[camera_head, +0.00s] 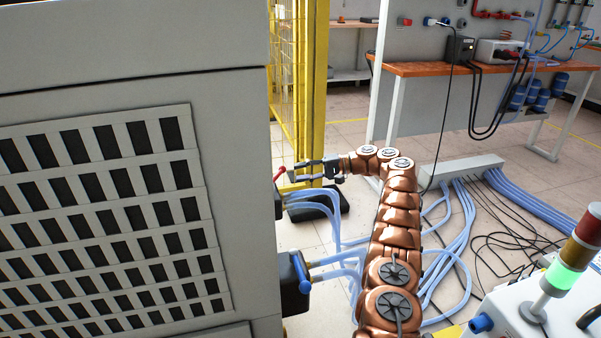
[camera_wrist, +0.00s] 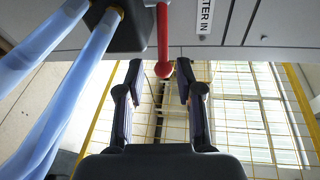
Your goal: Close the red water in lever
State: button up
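My gripper (camera_wrist: 160,75) is open, with one finger on each side of the knob, near the fingertips. I cannot tell whether either finger touches it.
A grey cabinet (camera_head: 230,110) with a vented panel fills the left. A blue handle (camera_head: 305,287) sits lower on its side. Blue hoses (camera_head: 325,200) run from the cabinet across the floor. A yellow fence (camera_head: 318,90) stands behind. A signal tower (camera_head: 566,265) is at lower right.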

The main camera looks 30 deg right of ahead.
jog(key=shift+r, duration=0.2)
jog(key=shift+c, duration=0.8)
jog(key=d+m, duration=0.1)
jog(key=d+m+t, duration=0.1)
jog(key=d+m, duration=0.1)
jog(key=d+m+h, duration=0.1)
jog(key=m, duration=0.1)
jog(key=shift+s+d+t, duration=0.15)
jog(key=shift+s+t, duration=0.1)
jog(key=shift+t, duration=0.05)
grip_shut()
jog(key=s+d+m+t+h, duration=0.2)
jog(key=s+d+m, duration=0.15)
jog(key=m, duration=0.35)
jog(key=m+t+b, duration=0.2)
jog(key=m+b, duration=0.4)
jog(key=m, duration=0.4)
send_near(277, 178)
jog(key=w+a, duration=0.2)
jog(key=w, duration=0.4)
jog(key=shift+w+a+f+h, duration=0.3)
jog(key=shift+w+f, duration=0.05)
jog(key=shift+f, duration=0.15)
